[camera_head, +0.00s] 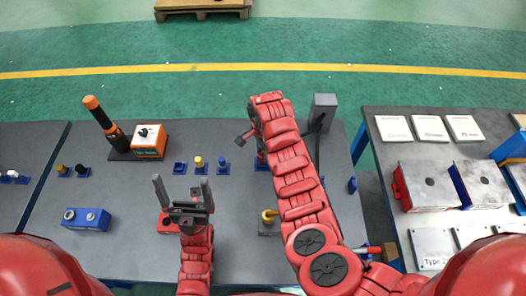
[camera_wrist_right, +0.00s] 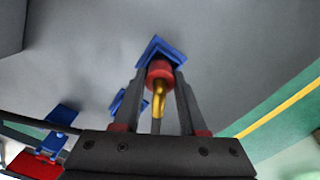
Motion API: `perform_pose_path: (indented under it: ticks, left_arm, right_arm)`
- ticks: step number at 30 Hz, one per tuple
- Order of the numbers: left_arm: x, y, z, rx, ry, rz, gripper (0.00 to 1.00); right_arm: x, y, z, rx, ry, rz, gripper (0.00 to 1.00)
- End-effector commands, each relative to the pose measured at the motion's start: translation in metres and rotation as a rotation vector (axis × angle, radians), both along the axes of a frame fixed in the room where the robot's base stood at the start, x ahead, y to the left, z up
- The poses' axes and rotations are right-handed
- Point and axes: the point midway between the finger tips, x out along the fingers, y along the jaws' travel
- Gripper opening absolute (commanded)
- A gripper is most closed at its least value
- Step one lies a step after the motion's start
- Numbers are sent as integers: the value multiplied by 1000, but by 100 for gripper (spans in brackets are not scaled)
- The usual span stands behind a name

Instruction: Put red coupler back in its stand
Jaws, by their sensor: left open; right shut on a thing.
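The red coupler (camera_wrist_right: 159,70), with a brass-coloured stem, is between the fingers of my right gripper (camera_wrist_right: 161,78) in the right wrist view. The gripper is shut on it. A blue stand (camera_wrist_right: 157,48) is directly beyond the coupler's red end. They overlap in the picture, so I cannot tell whether the coupler is seated or just in front. In the head view my right arm hides the coupler and most of the right gripper. My left gripper (camera_head: 182,190) is open and empty, its fingers raised above the table's near middle.
Blue stands (camera_head: 223,168) line the grey table (camera_head: 120,255); one holds a yellow piece (camera_head: 198,162). An orange box (camera_head: 149,141) and an orange-black tool (camera_head: 104,121) sit back left. A grey post (camera_head: 322,112) stands behind my right arm. A blue block (camera_head: 87,219) lies left.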

Motion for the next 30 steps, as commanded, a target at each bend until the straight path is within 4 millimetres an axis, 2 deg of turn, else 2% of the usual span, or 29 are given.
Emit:
perform_pose_path:
  ticks: [3,4,9,23,30]
  left_arm:
    - [0,0,-2,0,0,0,100]
    - [0,0,-1,0,0,0,100]
    - [0,0,-1,0,0,0,100]
    - [0,0,-1,0,0,0,100]
    - [0,0,12,0,0,0,100]
  right_arm:
    - [0,0,-5,0,0,0,0]
    - [0,0,-4,0,-1,0,47]
    - [0,0,-4,1,-2,0,76]
    - [1,0,-3,0,-2,0,76]
    - [1,0,15,1,-4,1,76]
